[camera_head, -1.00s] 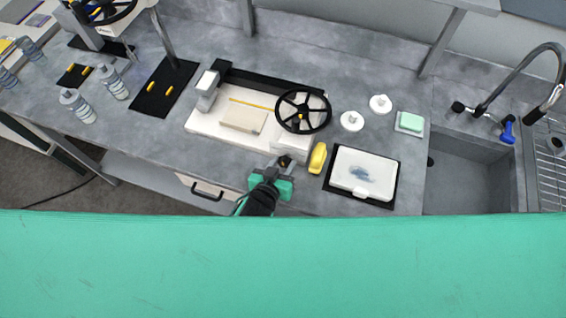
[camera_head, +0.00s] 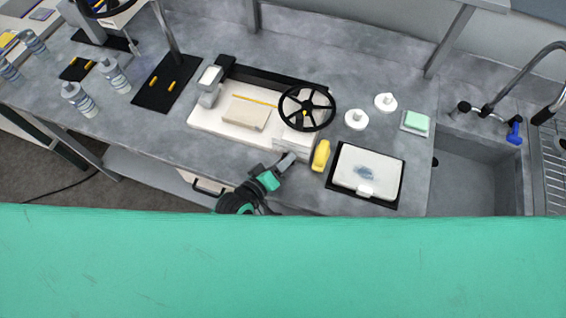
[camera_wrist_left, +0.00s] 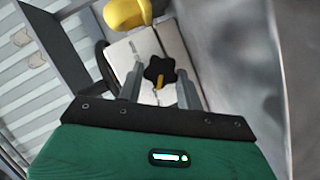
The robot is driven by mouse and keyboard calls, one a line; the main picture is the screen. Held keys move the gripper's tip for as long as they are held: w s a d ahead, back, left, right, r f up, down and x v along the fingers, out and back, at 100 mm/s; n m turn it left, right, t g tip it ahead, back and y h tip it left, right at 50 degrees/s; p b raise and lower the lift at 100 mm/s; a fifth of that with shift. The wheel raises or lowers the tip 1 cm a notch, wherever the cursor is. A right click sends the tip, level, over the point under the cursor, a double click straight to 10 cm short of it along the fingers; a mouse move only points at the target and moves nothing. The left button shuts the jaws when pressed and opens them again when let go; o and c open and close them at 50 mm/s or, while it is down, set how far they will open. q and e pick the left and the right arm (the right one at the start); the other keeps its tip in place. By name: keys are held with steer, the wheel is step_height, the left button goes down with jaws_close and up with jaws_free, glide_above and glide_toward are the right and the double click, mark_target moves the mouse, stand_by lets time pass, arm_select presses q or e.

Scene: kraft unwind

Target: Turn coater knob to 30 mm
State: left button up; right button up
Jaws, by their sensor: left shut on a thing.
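The coater (camera_head: 230,118) is a white flat machine with a black handwheel (camera_head: 306,107) on the grey counter. My left gripper (camera_head: 288,160) is at the coater's front right corner, tilted. In the left wrist view, a black star-shaped coater knob (camera_wrist_left: 158,70) with a yellow pointer sits between the two grey fingers of my left gripper (camera_wrist_left: 160,78), which is shut on it. In the head view the gripper hides the knob. The scale numbers cannot be read. My right gripper is not in view.
A yellow object (camera_head: 321,155) stands close right of my left gripper. Beyond it is a white lidded box (camera_head: 366,172) on a black mat. White round pieces (camera_head: 356,119) and a sink (camera_head: 478,170) are farther right. Bottles (camera_head: 80,99) stand at left.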

arm_select(q)
steer(key=shift+n, duration=0.4)
steer(key=o, duration=1)
steer(key=shift+s+b, duration=0.1)
steer(key=shift+b, duration=0.2)
steer(key=shift+s+a, duration=0.25)
steer(key=b+v, duration=0.4)
steer(key=v, duration=0.9)
